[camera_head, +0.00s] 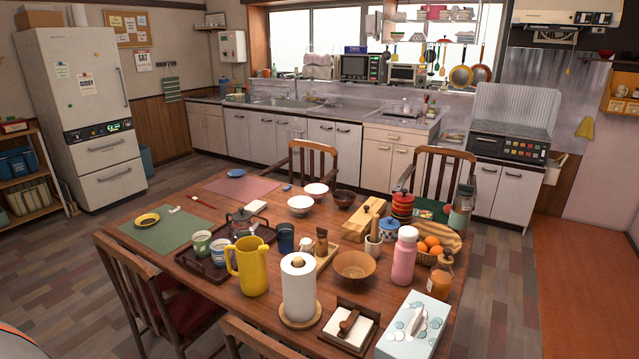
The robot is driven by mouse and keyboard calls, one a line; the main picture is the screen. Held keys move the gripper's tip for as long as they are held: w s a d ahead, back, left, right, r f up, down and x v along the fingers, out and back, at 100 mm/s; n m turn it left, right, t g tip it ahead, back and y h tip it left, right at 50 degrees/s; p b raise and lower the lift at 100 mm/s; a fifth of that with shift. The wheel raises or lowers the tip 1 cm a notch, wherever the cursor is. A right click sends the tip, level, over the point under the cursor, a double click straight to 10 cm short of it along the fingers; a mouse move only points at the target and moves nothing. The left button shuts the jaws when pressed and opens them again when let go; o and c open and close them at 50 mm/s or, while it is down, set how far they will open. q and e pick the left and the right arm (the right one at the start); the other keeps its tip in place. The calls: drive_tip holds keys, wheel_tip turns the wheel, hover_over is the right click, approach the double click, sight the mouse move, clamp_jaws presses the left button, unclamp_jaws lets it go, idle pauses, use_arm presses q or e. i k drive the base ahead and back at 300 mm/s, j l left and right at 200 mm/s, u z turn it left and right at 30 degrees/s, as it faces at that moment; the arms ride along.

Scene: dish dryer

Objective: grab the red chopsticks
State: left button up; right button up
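Thin reddish sticks (203,202), which look like the red chopsticks, lie on the wooden dining table (222,211) between the green placemat (160,234) and the pink placemat (240,190). They are small in the head view, and I cannot tell whether they are one or two. Nothing lies on top of them. Neither of my grippers shows in this view.
A tray with cups (202,243), a yellow pitcher (250,266) and a paper towel roll (298,290) stand nearer. Wooden chairs (140,285) line the table. Floor at the left is clear.

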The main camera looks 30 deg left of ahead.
sight(194, 198)
drive_tip(key=j+u, duration=0.1)
drive_tip(key=j, duration=0.4)
drive_tip(key=j+u, duration=0.15)
drive_tip(key=j, duration=0.35)
drive_tip(key=i+j+u, duration=0.1)
drive_tip(key=j, duration=0.35)
drive_tip(key=i+j+u, duration=0.1)
drive_tip(key=j, duration=0.4)
drive_tip(key=i+j+u, duration=0.1)
drive_tip(key=j, duration=0.4)
drive_tip(key=i+j+u, duration=0.3)
drive_tip(key=i+j, duration=0.4)
